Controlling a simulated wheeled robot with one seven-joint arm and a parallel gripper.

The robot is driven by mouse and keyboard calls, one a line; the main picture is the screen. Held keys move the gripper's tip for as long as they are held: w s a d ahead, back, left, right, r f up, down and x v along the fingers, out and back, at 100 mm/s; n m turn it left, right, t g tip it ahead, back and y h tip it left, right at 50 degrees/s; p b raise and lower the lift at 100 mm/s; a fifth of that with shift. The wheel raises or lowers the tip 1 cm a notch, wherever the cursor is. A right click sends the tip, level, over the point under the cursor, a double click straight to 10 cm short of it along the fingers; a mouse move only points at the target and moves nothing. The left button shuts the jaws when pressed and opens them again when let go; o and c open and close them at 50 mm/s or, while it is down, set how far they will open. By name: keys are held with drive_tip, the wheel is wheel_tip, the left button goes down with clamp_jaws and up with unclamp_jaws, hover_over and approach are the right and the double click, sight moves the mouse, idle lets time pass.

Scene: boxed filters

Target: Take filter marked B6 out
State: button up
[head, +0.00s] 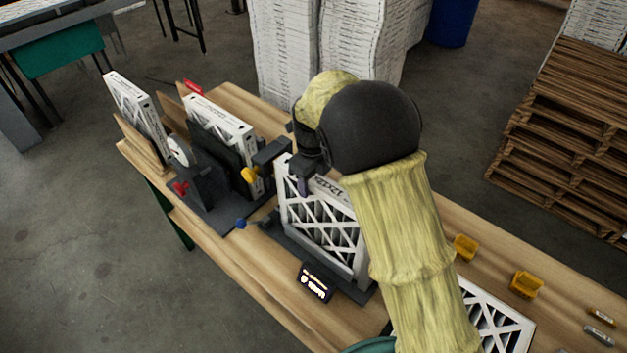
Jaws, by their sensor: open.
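My gripper (303,180) is open at the top left corner of a white-framed filter (322,226) with a lattice face. This filter stands upright in a dark holder on the bench, and my arm hides its right part. One dark finger shows in front of the filter's top edge; I cannot tell whether it touches. Another white filter (222,122) stands in a dark fixture to the left. A third filter (137,103) stands at the far left end. Part of another filter (493,322) shows at lower right behind my arm. I cannot read B6 on any of them.
The wooden bench (240,285) carries a small dark display (315,282) in front of the middle filter. Yellow bins (526,284) sit at right. White stacks (285,55) and pallets (565,140) stand behind.

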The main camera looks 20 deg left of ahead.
drive_tip(key=shift+w+d+r+p, duration=0.1)
drive_tip(key=shift+r+p, duration=1.25)
drive_tip(key=shift+r, duration=0.3)
drive_tip(key=o, duration=0.5)
drive_tip(key=shift+o, duration=0.2)
wheel_tip(320, 180, up, 17)
drive_tip(key=b, duration=0.4)
drive_tip(key=shift+r, duration=0.15)
